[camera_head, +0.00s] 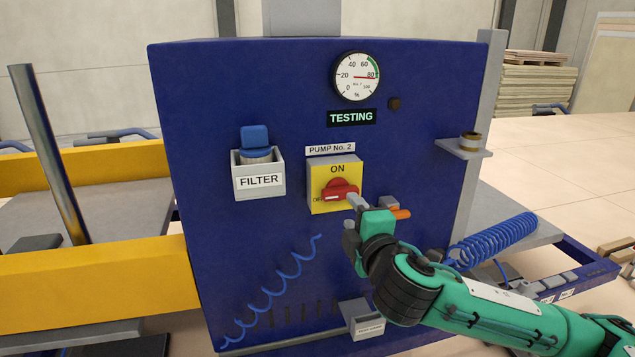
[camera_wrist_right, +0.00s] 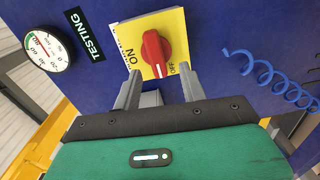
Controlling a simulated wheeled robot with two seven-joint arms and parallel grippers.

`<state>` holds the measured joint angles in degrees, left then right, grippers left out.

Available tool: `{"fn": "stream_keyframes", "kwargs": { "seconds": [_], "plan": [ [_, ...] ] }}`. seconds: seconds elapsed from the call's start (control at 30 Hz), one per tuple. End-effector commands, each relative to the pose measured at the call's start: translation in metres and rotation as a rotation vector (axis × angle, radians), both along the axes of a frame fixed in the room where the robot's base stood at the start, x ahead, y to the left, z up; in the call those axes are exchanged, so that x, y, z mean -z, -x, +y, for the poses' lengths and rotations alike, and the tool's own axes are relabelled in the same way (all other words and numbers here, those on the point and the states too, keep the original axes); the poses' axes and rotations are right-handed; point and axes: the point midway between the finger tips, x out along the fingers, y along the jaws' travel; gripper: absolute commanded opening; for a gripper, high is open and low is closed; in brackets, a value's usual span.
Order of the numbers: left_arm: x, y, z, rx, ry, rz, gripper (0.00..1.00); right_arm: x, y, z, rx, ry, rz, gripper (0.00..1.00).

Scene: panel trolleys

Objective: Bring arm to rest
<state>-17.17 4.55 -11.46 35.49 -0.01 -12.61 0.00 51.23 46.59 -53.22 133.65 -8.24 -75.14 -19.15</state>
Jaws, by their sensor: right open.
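My right gripper (camera_head: 358,206) is in front of the blue panel, just below and right of a red rotary knob (camera_head: 341,190) on a yellow switch plate (camera_head: 351,170). In the right wrist view the gripper (camera_wrist_right: 162,90) is open, its two fingers apart with nothing between them, and the red knob (camera_wrist_right: 157,55) lies just beyond the fingertips. I cannot tell from the views whether a finger touches the plate. My left gripper is not in view.
The blue panel (camera_head: 250,110) carries a gauge (camera_head: 356,76), a TESTING display (camera_head: 351,118), a filter holder (camera_head: 259,181) and a small grey box (camera_head: 362,318) low down. Coiled blue hose (camera_head: 495,240) lies right of the panel. Yellow rails (camera_head: 90,290) stand at left; open floor is at far right.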

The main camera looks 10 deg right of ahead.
Motion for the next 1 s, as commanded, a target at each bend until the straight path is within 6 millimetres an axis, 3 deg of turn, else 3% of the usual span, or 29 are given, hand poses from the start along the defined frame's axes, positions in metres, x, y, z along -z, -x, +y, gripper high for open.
{"fn": "stream_keyframes", "kwargs": {
  "seconds": [0.27,0.57,0.77,1.0],
  "plan": [
    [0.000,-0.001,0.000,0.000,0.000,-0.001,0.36,0.066,0.019,0.017,-0.002,-0.188,0.168,0.42],
    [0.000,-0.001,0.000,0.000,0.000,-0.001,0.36,0.152,0.058,0.023,0.069,-0.458,0.406,0.42],
    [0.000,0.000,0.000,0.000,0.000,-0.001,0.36,0.208,0.093,0.019,0.163,-0.631,0.565,0.42],
    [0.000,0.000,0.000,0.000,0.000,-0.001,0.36,0.274,0.148,0.007,0.330,-0.825,0.750,0.42]
  ]
}}
